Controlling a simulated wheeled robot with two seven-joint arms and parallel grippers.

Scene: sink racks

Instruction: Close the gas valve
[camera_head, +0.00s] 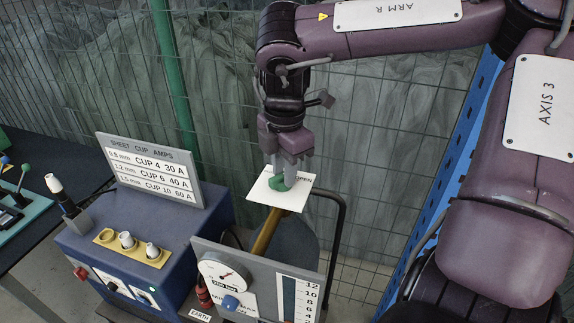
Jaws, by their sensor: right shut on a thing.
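The gas valve (278,184) shows as a small green knob in front of a white card whose visible lettering ends in "OPEN". It sits at the top of a brass-coloured stem (265,232) above a grey cylinder. My right gripper (286,178) reaches down from above, with its fingers shut on the green knob. The fingers hide part of the knob and of the card, so how far the valve is turned cannot be told. My left gripper is not in view.
A gauge panel (262,262) with a dial and a scale stands in front of the valve. A blue welding box (185,225) with a sign is to the left. A dark curved handle (340,210) rises to the right. A wire fence stands behind.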

